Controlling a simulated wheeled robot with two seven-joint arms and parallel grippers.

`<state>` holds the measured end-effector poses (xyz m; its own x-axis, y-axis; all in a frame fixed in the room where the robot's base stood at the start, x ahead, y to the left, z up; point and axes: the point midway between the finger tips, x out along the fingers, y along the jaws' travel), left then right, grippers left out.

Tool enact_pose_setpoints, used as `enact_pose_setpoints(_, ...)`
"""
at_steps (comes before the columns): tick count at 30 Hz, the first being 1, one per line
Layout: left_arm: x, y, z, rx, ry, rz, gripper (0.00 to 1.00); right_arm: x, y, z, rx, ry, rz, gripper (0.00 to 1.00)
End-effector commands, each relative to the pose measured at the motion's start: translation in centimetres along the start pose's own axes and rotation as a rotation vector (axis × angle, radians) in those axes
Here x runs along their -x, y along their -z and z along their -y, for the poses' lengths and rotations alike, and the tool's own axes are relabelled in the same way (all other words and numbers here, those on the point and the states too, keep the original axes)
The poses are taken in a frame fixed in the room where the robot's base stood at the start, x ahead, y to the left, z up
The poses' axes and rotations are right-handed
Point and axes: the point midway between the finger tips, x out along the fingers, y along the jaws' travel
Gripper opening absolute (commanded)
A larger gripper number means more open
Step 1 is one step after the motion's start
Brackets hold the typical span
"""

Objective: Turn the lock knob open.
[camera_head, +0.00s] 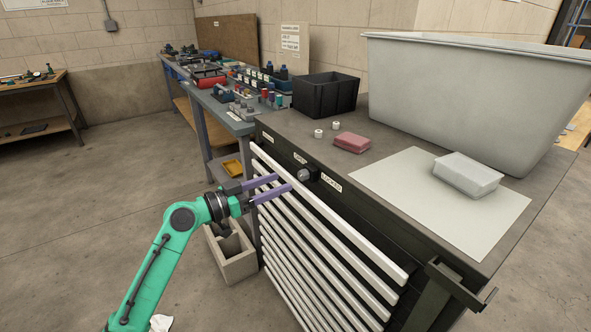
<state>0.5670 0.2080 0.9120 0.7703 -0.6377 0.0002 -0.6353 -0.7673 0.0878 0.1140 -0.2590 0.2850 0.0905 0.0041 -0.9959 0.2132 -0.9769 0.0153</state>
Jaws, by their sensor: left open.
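The lock knob (307,174) is a small dark cylinder with a lighter face. It sits on the dark upper front strip of the drawer cabinet (390,239), between small white labels. The label on its right (331,182) seems to read "LOCKED". My left gripper (283,182) is open, with two purple fingers pointing right toward the knob. The fingertips are close to the knob's left side. I cannot tell whether they touch it. Nothing shows between the fingers. My right gripper is not in view.
On the cabinet top stand a large grey tub (470,95), a black bin (326,93), a pink block (352,142) and a grey box (467,174) on a pale sheet (400,190). White drawer handles run below the knob. A beige bin (235,262) stands on the floor.

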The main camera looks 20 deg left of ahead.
Motion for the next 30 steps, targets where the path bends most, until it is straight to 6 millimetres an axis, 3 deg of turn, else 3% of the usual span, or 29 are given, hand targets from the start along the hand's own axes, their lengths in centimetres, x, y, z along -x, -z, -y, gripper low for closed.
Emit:
enact_pose_setpoints(3, -3.1, 0.5, -0.1, 0.001, -0.001, -0.003, 0.64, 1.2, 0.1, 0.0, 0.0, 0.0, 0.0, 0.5)
enact_pose_setpoints(7, -5.3, 0.2, 0.0, 0.001, 0.001, -0.001, 0.64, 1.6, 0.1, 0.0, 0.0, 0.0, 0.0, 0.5)
enact_pose_setpoints(17, -6.2, -0.1, 0.0, 0.0, 0.001, 0.002, 0.64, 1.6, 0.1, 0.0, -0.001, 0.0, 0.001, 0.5)
enact_pose_setpoints(22, -6.2, -0.1, 0.0, 0.0, 0.001, 0.002, 0.03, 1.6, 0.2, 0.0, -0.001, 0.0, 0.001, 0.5)
enact_pose_setpoints(30, -6.1, -0.1, 0.0, 0.009, 0.001, 0.002, 0.0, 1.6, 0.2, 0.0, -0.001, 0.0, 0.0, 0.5)
